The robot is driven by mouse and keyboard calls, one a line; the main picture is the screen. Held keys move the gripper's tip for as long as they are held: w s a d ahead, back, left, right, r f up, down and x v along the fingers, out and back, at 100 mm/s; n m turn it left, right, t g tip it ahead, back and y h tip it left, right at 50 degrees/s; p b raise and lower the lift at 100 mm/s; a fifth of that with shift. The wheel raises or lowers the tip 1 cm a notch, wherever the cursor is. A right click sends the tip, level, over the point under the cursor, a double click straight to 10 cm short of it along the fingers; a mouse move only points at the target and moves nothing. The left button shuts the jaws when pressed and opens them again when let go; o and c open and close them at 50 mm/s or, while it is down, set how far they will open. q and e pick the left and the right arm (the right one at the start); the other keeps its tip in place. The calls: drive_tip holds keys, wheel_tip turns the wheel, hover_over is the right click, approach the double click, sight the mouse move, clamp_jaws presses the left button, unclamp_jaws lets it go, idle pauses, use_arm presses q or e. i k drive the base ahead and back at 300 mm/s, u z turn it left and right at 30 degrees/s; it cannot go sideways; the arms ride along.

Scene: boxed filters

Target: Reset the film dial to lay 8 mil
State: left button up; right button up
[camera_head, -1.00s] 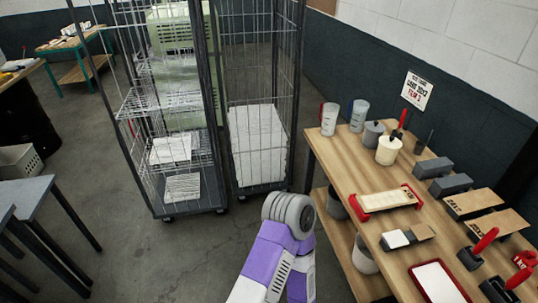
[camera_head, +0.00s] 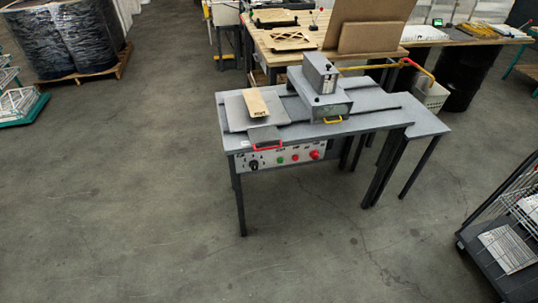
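A grey metal-topped machine table (camera_head: 388,118) stands in the middle of the head view. A light control panel (camera_head: 268,164) hangs at its front edge. A black round dial (camera_head: 254,164) sits at the panel's left end, too small for me to read its setting. A green button (camera_head: 281,160) and red buttons are to its right. I cannot confirm from the markings that this is the film dial. Neither of my grippers shows in the head view.
A wooden bench (camera_head: 270,45) is behind. Wrapped drums (camera_head: 70,40) stand far left, a wire cart (camera_head: 508,245) right. The front floor is clear.

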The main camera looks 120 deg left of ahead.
sight(254, 164)
drive_tip(key=u, duration=3.55)
drive_tip(key=k, duration=0.25)
drive_tip(key=u, duration=1.1)
drive_tip(key=i, duration=1.2)
drive_tip(key=z, duration=0.95)
drive_tip(key=i, duration=0.55)
drive_tip(key=z, duration=0.45)
